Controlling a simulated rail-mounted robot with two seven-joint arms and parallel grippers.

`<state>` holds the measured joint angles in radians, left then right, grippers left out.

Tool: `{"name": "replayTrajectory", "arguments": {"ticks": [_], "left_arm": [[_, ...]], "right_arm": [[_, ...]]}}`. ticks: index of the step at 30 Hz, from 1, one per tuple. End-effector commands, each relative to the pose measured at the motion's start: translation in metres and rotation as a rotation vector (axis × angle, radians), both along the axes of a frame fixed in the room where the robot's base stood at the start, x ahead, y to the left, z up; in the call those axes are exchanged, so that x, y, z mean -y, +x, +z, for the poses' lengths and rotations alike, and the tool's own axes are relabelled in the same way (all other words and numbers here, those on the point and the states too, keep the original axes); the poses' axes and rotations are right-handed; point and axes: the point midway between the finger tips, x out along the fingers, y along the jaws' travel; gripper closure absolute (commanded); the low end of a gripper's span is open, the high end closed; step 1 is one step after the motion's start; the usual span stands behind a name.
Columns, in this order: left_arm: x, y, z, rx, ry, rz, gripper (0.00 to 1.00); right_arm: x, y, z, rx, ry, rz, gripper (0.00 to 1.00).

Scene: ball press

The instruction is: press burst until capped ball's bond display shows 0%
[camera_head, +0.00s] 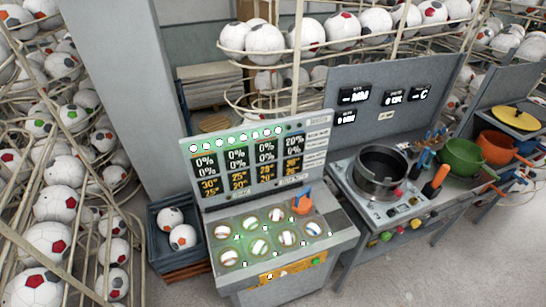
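The ball press console (340,225) stands in the middle, with two rows of white balls in round seats on its sloping top. An orange cap with a blue top (302,202) stands at the right end of the back row, and any ball under it is hidden. The display panel (250,160) rises behind. Its upper figures read 0% in the three left columns and appear to read 20% at the top right. Orange figures below are smaller and partly unclear. An orange strip with small buttons (290,270) runs along the front; its labels are unreadable. Neither gripper is visible.
A dark blue crate (155,245) with two footballs stands left of the console. A wire rack of footballs (60,170) fills the left side. To the right is a bench with a black pot (382,170), a green pot (462,157) and tools. Grey floor is clear in front.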

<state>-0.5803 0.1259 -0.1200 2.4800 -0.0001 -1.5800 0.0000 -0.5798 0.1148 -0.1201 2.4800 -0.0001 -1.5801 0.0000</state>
Motion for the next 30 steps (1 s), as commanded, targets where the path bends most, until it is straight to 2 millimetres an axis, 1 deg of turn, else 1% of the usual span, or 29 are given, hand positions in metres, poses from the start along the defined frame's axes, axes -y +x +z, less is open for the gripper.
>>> {"name": "replayTrajectory", "arguments": {"ticks": [22,23,30], "left_arm": [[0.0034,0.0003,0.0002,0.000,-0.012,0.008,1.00],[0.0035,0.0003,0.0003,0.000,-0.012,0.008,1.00],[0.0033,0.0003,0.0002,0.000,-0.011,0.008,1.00]], "right_arm": [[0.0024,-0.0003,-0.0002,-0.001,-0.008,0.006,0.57],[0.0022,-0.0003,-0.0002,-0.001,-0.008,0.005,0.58],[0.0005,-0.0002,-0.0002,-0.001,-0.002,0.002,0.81]]}}
